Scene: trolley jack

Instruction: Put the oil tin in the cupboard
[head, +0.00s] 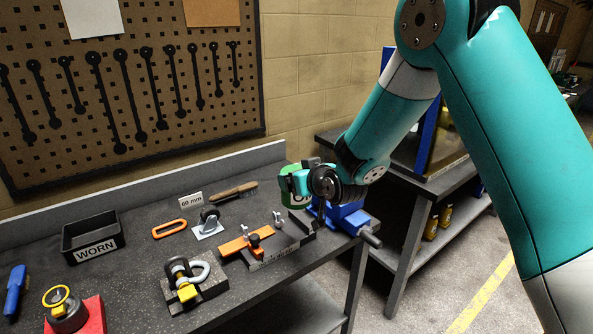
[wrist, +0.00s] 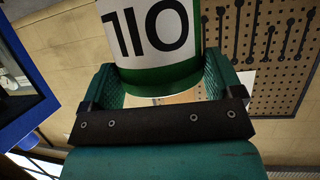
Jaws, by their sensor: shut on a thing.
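The oil tin (wrist: 160,68) is green with a white label and black lettering that shows upside down in the wrist view. My gripper (wrist: 160,85) is shut on it, one teal finger on each side. In the head view the tin (head: 295,187) is a small green and white piece beside my gripper (head: 297,181), above the bench's right end and partly hidden by it. A blue-framed case (head: 430,130), perhaps the cupboard, stands on the bench to the right, largely behind my arm. A blue-framed box also shows in the wrist view (wrist: 40,108), at the left.
The dark workbench (head: 135,275) carries a black WORN bin (head: 92,239), an orange clamp fixture (head: 247,242), a shackle on a block (head: 187,278), a caster (head: 209,222) and a brush (head: 235,192). A blue vise (head: 345,217) is close below my gripper. A pegboard hangs behind.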

